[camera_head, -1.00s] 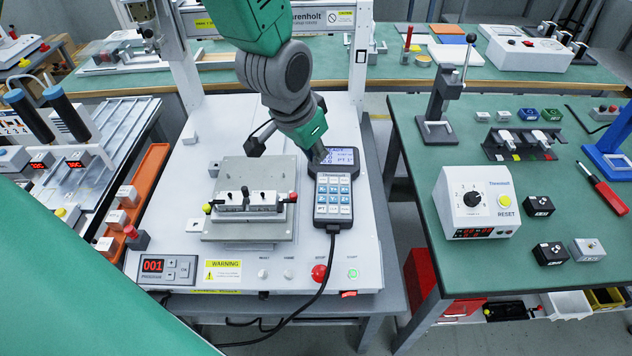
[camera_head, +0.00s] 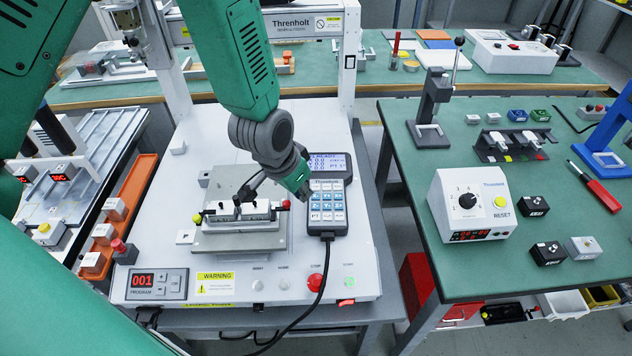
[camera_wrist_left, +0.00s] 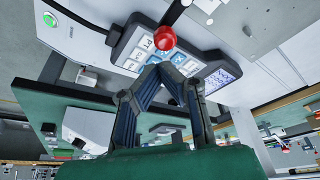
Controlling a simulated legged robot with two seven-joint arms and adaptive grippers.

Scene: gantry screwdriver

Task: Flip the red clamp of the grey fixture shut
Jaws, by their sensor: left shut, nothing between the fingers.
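The grey fixture (camera_head: 240,243) is a flat block on the white machine bed, with a bar and black knobs across its top. The red clamp knob (camera_head: 286,204) is at the fixture's right end; a yellow knob (camera_head: 197,218) is at its left end. In the left wrist view the red knob (camera_wrist_left: 168,38) shows large, just beyond my fingertips. My left gripper (camera_head: 304,193) is shut and empty, beside the red knob and in front of the pendant. Its fingers (camera_wrist_left: 158,72) meet at the tips in the left wrist view. I cannot tell whether it touches the knob. My right gripper is not in view.
The handheld pendant (camera_head: 327,215) lies close to the right of the fixture, with its cable running to the front. A gantry post (camera_head: 350,60) stands behind. The front panel has a red button (camera_head: 315,282). A green side table (camera_head: 450,270) is at the right.

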